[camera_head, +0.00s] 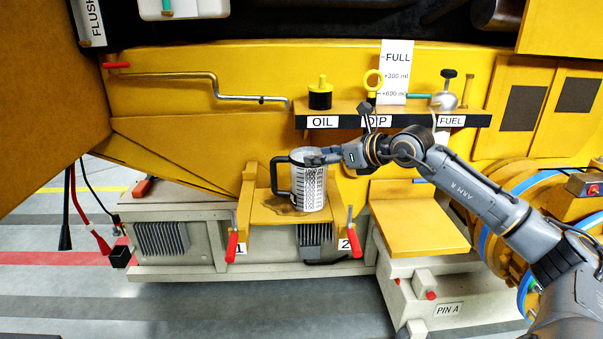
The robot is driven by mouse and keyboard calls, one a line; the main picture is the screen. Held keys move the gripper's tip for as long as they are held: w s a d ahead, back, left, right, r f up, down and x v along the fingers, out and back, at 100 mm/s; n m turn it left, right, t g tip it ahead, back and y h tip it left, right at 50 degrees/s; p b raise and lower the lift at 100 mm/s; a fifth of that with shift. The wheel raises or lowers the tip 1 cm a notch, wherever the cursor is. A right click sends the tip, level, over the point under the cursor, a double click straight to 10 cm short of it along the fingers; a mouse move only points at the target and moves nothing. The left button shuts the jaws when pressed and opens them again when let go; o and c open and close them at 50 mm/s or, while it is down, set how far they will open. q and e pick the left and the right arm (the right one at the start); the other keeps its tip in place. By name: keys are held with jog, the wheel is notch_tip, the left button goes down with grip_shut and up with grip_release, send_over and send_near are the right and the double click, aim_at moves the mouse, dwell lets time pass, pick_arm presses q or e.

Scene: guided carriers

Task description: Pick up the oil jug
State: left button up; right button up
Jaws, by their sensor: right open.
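The oil jug (308,188) is a clear measuring jug with dark markings and a black handle on its left side. It stands upright on a small yellow shelf (262,207). My right gripper (318,157) comes in from the right and is at the jug's upper part, near its rim. It is open; whether its fingers touch the jug I cannot tell. My left gripper is not in view.
Above the jug runs a dark ledge (400,121) labelled OIL, DIP and FUEL, with a yellow-topped black cap (320,93) on it. Red-handled levers (232,246) flank the shelf. A yellow step (418,222) lies to the right.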

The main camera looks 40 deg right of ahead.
jog(key=p, duration=0.2)
send_near(291, 158)
jog(key=x, duration=0.3)
jog(key=p+x, duration=0.2)
jog(key=x, duration=0.2)
jog(key=shift+w+a+p, duration=0.1)
jog(key=shift+w+p, duration=0.05)
jog(key=shift+p, duration=0.2)
jog(key=shift+w+f, duration=0.2)
jog(key=shift+w, duration=0.1)
jog(key=shift+w+a+f, duration=0.1)
jog(key=shift+w+f, duration=0.05)
jog(key=c, duration=0.6)
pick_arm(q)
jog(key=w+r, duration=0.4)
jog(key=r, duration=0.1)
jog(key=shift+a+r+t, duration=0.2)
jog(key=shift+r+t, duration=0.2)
pick_arm(e)
grip_shut()
